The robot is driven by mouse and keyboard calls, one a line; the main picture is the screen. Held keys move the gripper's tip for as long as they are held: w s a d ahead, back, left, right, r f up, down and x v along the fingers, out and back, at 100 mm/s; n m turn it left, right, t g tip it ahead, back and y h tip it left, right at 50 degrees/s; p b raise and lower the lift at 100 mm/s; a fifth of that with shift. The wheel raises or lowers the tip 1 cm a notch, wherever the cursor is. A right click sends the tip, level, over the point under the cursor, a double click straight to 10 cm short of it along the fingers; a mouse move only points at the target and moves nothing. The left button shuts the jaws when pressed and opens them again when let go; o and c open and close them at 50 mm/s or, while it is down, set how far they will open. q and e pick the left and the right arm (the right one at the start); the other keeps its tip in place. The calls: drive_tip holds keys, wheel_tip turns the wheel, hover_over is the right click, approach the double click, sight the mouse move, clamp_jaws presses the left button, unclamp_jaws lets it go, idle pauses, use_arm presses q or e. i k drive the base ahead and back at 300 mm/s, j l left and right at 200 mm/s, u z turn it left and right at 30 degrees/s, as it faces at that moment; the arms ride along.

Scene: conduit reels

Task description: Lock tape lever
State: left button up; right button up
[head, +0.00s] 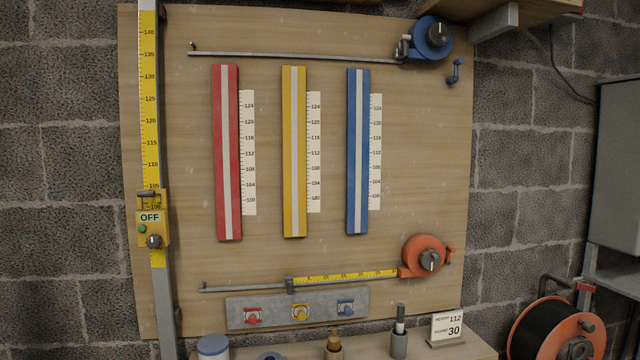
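An orange tape reel (424,252) with a dark knob sits at the lower right of the wooden board in the head view. A small orange lever-like part (449,256) sticks out at its right side. Yellow tape (345,277) runs left from the reel along a grey rail (245,286) to a dark slider (290,286). A blue reel (431,38) with a dark knob sits at the upper right, with a grey lever-like part (403,46) at its left. I cannot tell whether either lever is locked. Neither of my grippers is in view.
Red (226,150), yellow (294,150) and blue (358,150) strips hang on the board beside white scales. A yellow OFF box (150,228) is on the left post. A shelf below holds pots and a card (447,328) reading 112 and 30. A cable reel (556,330) stands lower right.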

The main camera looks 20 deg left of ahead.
sight(449, 249)
drive_tip(key=i+l+z, duration=0.1)
drive_tip(key=i+l, duration=0.35)
drive_tip(key=i+l+z, duration=0.1)
drive_tip(key=i+l, duration=0.3)
drive_tip(key=i, duration=0.2)
